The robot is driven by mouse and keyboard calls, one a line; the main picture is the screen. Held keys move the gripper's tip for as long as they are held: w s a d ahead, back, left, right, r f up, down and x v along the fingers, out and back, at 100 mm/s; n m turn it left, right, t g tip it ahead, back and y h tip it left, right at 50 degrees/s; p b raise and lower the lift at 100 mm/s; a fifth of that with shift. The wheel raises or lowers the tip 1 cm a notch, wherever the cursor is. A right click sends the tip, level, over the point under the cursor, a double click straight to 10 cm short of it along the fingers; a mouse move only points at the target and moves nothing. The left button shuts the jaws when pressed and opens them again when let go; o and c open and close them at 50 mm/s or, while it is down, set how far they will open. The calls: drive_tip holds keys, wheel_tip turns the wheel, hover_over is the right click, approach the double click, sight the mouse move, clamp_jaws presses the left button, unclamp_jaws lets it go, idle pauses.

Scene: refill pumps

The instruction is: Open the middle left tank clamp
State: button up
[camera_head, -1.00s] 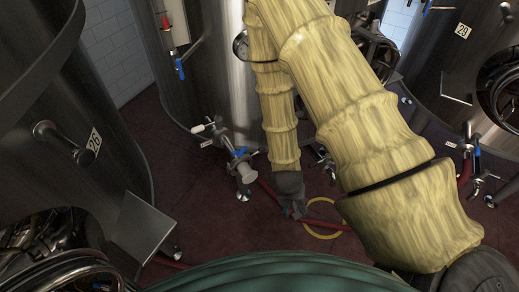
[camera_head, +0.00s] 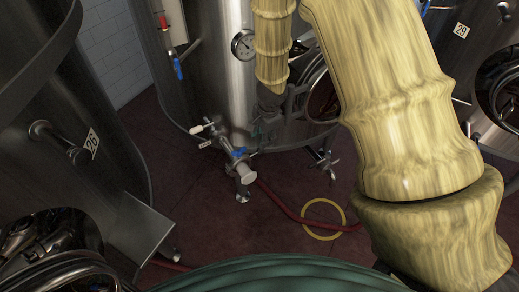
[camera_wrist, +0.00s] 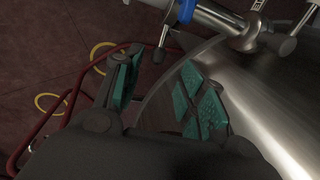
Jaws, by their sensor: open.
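The steel middle tank (camera_head: 212,85) stands at the back in the head view. A valve outlet (camera_head: 238,165) with a blue handle and a pale pipe end sticks out low on its front. In the wrist view, a steel fitting (camera_wrist: 222,20) with a blue handle lies at the top, and a thin dark-tipped lever (camera_wrist: 163,40) hangs from it; this looks like the clamp. My gripper (camera_head: 262,133) is close to the tank's lower wall, above and right of the outlet. In the wrist view my gripper (camera_wrist: 160,92) is open, its teal pads empty, below the fitting and apart from it.
A red hose (camera_head: 285,207) and a yellow ring (camera_head: 323,218) lie on the dark red floor. Tank 26 (camera_head: 75,110) stands at left, tank 29 (camera_head: 478,50) at right. A gauge (camera_head: 243,44) is on the middle tank.

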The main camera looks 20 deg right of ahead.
sight(259, 150)
drive_tip(key=f, duration=0.3)
drive_tip(key=w+f+b, duration=0.1)
drive_tip(key=f, duration=0.2)
drive_tip(key=f+b, duration=0.1)
drive_tip(key=f, duration=0.1)
drive_tip(key=shift+w+a+f, duration=0.15)
drive_tip(key=shift+w+f, duration=0.15)
drive_tip(key=shift+f, duration=0.1)
clamp_jaws()
